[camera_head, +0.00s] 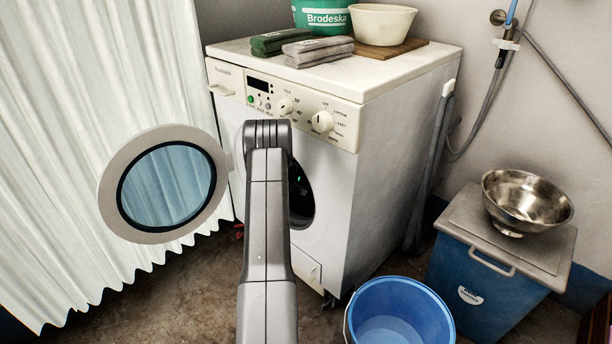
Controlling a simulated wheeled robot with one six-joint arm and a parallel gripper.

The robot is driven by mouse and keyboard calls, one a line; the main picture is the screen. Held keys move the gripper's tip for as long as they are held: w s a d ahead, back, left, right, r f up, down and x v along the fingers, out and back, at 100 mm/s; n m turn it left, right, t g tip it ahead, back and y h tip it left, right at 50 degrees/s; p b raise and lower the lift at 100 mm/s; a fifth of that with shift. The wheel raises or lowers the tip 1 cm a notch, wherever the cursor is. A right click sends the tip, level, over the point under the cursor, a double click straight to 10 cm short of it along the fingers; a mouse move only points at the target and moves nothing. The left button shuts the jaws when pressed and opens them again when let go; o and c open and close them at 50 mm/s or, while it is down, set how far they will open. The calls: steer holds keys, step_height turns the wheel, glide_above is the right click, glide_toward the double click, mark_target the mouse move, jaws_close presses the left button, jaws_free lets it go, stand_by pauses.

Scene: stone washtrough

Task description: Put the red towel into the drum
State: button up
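The drum opening (301,196) of the white washing machine (370,190) shows as a dark gap to the right of my arm. Its round door (165,183) is swung wide open to the left. No red towel can be made out. A small red patch (239,231) shows low by the machine's left edge, too small to identify. My arm stands in front of the drum opening and covers much of it. My gripper cannot be seen, so what it holds is hidden. A tiny green spot shows inside the dark opening.
Folded green (280,40) and grey towels (318,50) lie on the machine, beside a cream bowl (381,23) on a board and a green tub (322,14). A blue bucket (400,312) stands front right. A steel bowl (527,200) sits on a blue box (485,288). A white curtain (90,120) hangs left.

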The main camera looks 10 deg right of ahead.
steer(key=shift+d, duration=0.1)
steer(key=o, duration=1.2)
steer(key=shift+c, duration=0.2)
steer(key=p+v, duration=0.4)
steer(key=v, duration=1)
